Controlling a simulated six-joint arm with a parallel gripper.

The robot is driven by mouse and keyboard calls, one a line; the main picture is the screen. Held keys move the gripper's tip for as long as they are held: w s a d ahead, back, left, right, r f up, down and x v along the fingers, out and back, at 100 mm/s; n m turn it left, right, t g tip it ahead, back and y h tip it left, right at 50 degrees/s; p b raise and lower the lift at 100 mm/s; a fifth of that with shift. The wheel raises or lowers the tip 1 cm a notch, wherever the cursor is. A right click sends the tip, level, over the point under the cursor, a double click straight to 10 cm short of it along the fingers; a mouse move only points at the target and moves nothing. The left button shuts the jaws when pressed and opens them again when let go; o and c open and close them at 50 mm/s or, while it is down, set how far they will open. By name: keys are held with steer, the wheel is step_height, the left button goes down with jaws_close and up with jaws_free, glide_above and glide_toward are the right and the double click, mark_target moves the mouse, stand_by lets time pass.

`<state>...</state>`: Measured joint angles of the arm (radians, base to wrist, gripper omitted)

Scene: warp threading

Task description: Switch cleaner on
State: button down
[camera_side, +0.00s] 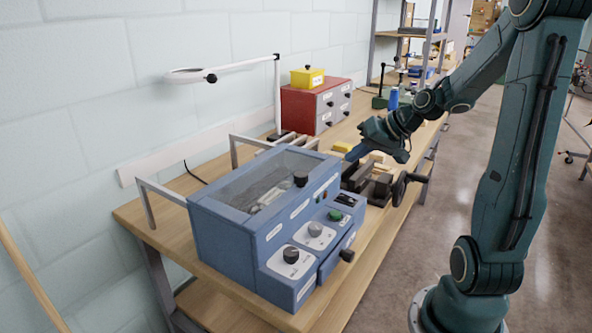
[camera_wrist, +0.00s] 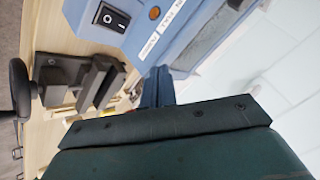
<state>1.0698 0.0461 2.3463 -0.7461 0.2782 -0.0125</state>
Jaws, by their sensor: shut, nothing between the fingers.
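The cleaner is a blue box (camera_side: 240,232) with a clear lid, standing on the near part of the bench. Its front has two round knobs, a green button (camera_side: 335,215) and a black rocker switch (camera_side: 345,200). In the wrist view the rocker switch (camera_wrist: 112,17) sits at the top, with a small orange round light (camera_wrist: 155,13) beside it. I cannot tell which way the rocker is set. My gripper (camera_side: 353,154) is shut and empty, just beyond the cleaner's far end and apart from the switch. Its blue fingers also show in the wrist view (camera_wrist: 158,84).
A dark vise (camera_side: 372,183) with a handle stands close beside the cleaner, below my gripper. A white lamp (camera_side: 190,75) reaches over the bench.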

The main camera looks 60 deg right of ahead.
mark_target(347, 198)
steer(key=shift+f, duration=0.15)
steer(key=shift+w+f, duration=0.2)
steer(key=shift+f, duration=1.2)
steer(key=shift+w+f, duration=0.2)
steer(key=shift+f, duration=1.25)
steer(key=shift+w+f, duration=0.2)
steer(key=shift+f, duration=1.2)
steer(key=shift+f, duration=0.15)
steer(key=shift+f, duration=0.25)
steer(key=shift+f, duration=0.3)
steer(key=shift+r, duration=0.15)
steer(key=shift+r, duration=0.6)
steer(key=shift+r, duration=0.1)
steer(key=shift+s+r, duration=0.2)
steer(key=shift+r, duration=1)
steer(key=shift+s+r, duration=0.15)
steer(key=shift+r, duration=1.05)
